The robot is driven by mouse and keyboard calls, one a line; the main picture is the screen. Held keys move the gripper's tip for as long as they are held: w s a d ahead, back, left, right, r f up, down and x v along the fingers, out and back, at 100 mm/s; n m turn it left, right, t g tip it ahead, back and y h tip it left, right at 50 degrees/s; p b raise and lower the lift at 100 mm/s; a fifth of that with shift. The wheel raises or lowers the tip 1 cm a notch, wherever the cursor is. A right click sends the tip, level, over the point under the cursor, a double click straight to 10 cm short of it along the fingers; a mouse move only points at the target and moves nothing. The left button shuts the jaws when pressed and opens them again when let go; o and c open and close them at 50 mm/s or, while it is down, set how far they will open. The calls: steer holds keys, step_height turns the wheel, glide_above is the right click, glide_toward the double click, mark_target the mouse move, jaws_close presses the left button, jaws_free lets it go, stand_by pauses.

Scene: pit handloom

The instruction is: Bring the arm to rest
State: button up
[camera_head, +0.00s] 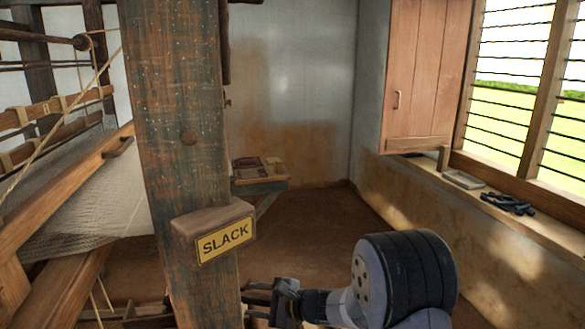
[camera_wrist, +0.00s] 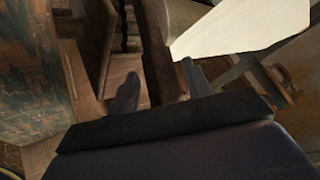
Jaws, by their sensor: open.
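My gripper (camera_head: 262,301) shows low in the head view, just right of the foot of the loom's upright post (camera_head: 185,130). Its fingers point left, toward the post. In the wrist view my gripper (camera_wrist: 158,85) has its two dark fingers spread apart with nothing between them. Beyond the fingers are wooden loom beams and a pale cloth-like sheet (camera_wrist: 240,25). The post's worn blue-brown face also shows at the left of the wrist view (camera_wrist: 30,75).
A wooden block with a yellow SLACK label (camera_head: 224,240) juts from the post above my gripper. White warp threads and beams fill the left. A small shelf (camera_head: 260,184) stands behind. A window sill (camera_head: 480,190) with dark pieces (camera_head: 508,204) runs right. The mid floor is clear.

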steer(key=shift+f, duration=0.25)
steer(key=shift+r, duration=0.15)
steer(key=shift+d+r, duration=0.15)
steer(key=shift+r, duration=0.25)
steer(key=v, duration=1.1)
steer(key=x, duration=1.1)
steer(key=shift+f, duration=0.5)
steer(key=shift+a+f+y, duration=0.3)
steer(key=shift+f+y, duration=0.1)
steer(key=shift+f, duration=0.15)
steer(key=shift+s, duration=0.15)
